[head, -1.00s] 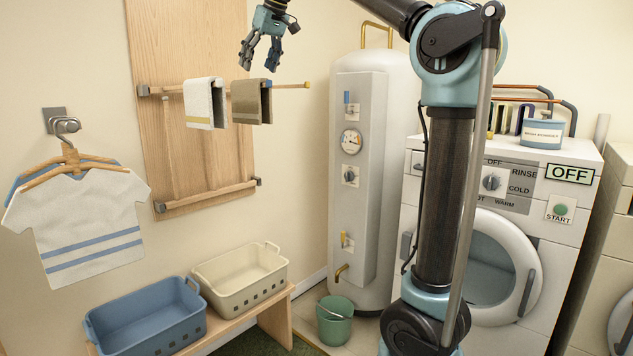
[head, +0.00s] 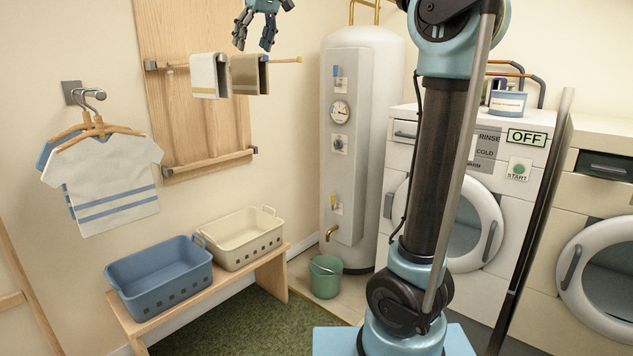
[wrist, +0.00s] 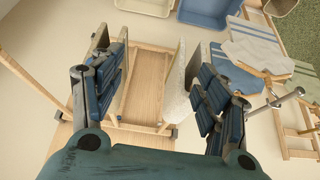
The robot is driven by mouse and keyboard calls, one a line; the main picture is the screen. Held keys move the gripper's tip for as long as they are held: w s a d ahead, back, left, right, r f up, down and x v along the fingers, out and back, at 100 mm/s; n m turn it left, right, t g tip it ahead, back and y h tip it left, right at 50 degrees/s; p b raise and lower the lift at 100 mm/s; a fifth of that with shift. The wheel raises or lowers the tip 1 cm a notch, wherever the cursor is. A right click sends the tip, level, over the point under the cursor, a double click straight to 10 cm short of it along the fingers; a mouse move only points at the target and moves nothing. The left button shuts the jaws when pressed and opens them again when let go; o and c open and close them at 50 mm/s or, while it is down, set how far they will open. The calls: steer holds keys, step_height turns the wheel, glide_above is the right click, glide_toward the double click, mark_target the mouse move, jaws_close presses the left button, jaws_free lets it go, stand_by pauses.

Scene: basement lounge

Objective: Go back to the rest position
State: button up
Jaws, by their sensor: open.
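My gripper (head: 254,40) hangs at the top of the head view, in front of the wooden wall panel. Its fingers are spread and point down, with nothing between them. In the picture it sits above the brown towel (head: 246,74) and the white towel (head: 206,76) on the upper rail (head: 283,60). I cannot tell its depth to them. In the wrist view my gripper (wrist: 160,95) shows its blue fingers wide apart. A pale towel edge (wrist: 178,82) and the wooden panel (wrist: 144,85) show beyond the gap.
Shirts (head: 105,178) hang on a hook at left. Blue (head: 165,285) and cream (head: 240,238) baskets stand on a wooden bench (head: 275,278). A tank (head: 385,100), green bucket (head: 326,282) and washer (head: 405,150) stand behind my arm. A second machine (head: 590,210) is at right. Green carpet (head: 240,325) is clear.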

steer(key=s+d+f+m+h, duration=0.1)
steer(key=s+d+f+m, duration=0.15)
steer(key=d+f, duration=0.9)
steer(key=s+d+f+m+h, duration=0.2)
steer(key=s+d+f, duration=0.2)
steer(key=d+f, duration=0.75)
steer(key=s+d+f+m, duration=0.1)
steer(key=s+d+f, duration=0.4)
steer(key=f, duration=0.6)
steer(key=s+d+f+m+g+h, duration=0.1)
steer(key=s+d+f, duration=0.3)
steer(key=s+f, duration=0.4)
steer(key=s+d+f+m, duration=0.2)
steer(key=s+d+f, duration=0.3)
steer(key=f, duration=0.9)
steer(key=shift+s+d+m+g, duration=0.3)
steer(key=shift+s+m, duration=0.05)
steer(key=shift+s, duration=0.85)
steer(key=shift+w+f, duration=0.15)
steer(key=shift+w, duration=0.3)
